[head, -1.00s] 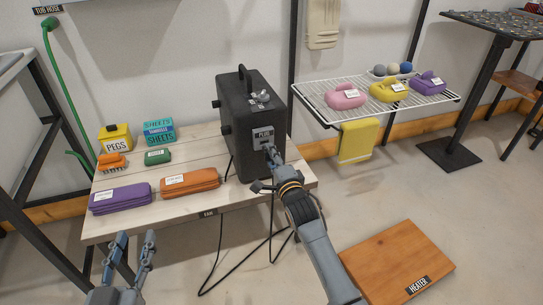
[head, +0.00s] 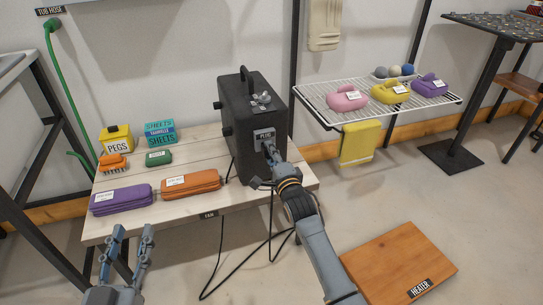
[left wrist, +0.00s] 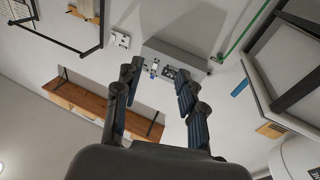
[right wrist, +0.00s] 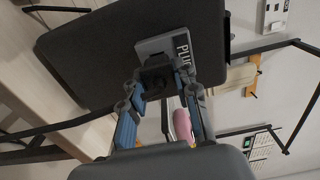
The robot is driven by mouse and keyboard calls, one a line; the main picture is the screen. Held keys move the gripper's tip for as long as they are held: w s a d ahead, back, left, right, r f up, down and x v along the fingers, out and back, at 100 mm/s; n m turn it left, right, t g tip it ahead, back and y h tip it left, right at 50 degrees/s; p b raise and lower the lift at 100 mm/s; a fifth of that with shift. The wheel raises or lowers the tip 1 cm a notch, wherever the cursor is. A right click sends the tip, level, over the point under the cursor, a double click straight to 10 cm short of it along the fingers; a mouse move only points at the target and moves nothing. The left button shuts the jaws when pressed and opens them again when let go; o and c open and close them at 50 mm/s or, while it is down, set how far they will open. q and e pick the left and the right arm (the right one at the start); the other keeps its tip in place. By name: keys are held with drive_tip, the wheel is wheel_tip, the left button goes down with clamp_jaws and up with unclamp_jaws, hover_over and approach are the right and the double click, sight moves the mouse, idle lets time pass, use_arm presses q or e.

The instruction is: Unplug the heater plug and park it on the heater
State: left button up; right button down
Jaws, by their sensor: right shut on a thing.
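A black box with a top handle (head: 238,115) stands upright on the pale wooden bench. A grey plate labelled PLUG (head: 264,134) is on its side, and also shows in the right wrist view (right wrist: 182,42). My right gripper (head: 270,156) is at this plate. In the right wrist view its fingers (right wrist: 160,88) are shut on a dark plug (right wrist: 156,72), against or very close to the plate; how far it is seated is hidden. A black cord (head: 270,232) hangs below the bench. My left gripper (head: 128,238) is open and empty in front of the bench.
A wooden board labelled HEATER (head: 395,262) lies on the floor at right. Purple (head: 121,198) and orange (head: 190,184) bundles and a yellow PEGS box (head: 117,140) are on the bench. A wire rack (head: 325,108) holds several bundles behind.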

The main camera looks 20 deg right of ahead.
use_arm(q)
drive_tip(key=shift+s+d+r+t, duration=0.1)
drive_tip(key=shift+r+t, duration=0.2)
drive_tip(key=shift+r, duration=0.05)
use_arm(e)
drive_tip(key=shift+w, duration=0.45)
drive_tip(key=shift+w, duration=0.1)
use_arm(q)
drive_tip(key=shift+r, duration=0.25)
use_arm(e)
drive_tip(key=c, duration=0.9)
unclamp_jaws()
drive_tip(key=shift+c, duration=0.2)
drive_tip(key=s, duration=1.2)
drive_tip(key=shift+d, duration=0.2)
